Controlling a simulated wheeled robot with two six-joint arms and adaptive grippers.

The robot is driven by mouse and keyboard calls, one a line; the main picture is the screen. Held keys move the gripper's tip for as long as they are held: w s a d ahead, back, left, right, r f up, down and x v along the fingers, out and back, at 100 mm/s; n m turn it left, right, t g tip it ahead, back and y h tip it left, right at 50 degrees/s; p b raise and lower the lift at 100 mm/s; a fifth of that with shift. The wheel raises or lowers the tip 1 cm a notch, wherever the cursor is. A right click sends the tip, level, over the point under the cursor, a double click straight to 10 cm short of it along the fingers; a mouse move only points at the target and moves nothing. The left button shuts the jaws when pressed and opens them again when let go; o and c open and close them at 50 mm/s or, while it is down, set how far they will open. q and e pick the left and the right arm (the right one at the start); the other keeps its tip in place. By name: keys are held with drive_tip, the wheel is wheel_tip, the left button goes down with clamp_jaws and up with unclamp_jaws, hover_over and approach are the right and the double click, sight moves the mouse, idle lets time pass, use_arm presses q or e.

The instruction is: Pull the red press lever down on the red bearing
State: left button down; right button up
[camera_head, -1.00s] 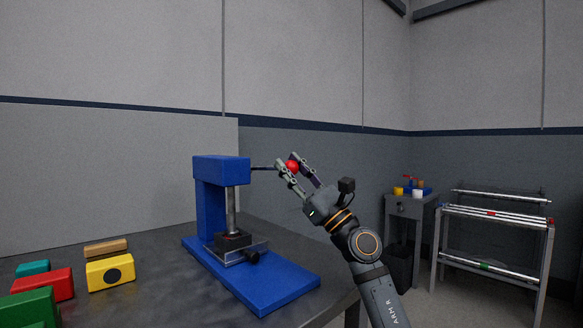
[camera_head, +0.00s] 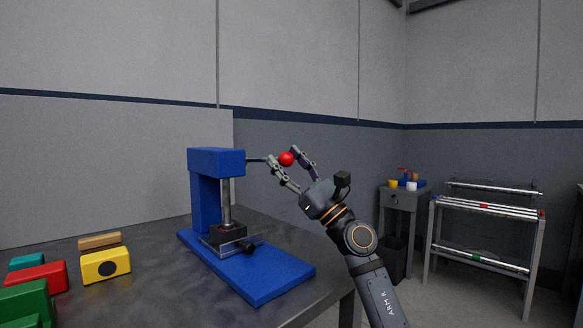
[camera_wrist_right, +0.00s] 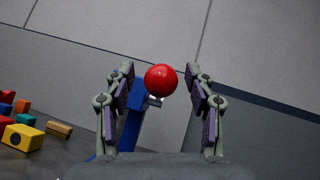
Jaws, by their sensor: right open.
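The blue press (camera_head: 218,161) stands on the table with its ram pointing down. Its lever is a thin dark bar running right, about level, to a round red knob (camera_head: 286,159). My right gripper (camera_head: 283,155) is open, with one finger on each side of the knob. In the right wrist view the knob (camera_wrist_right: 161,80) sits between the fingertips, with gaps on both sides. A small red part, likely the bearing (camera_head: 226,229), shows on the dark block under the ram, partly hidden. My left gripper is not in view.
Coloured blocks, including a yellow one (camera_head: 106,266) and a red one (camera_head: 36,279), lie on the table (camera_head: 150,270) at left.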

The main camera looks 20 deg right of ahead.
drive_tip(key=v, duration=0.7)
drive_tip(key=shift+d, duration=0.1)
idle(0.5)
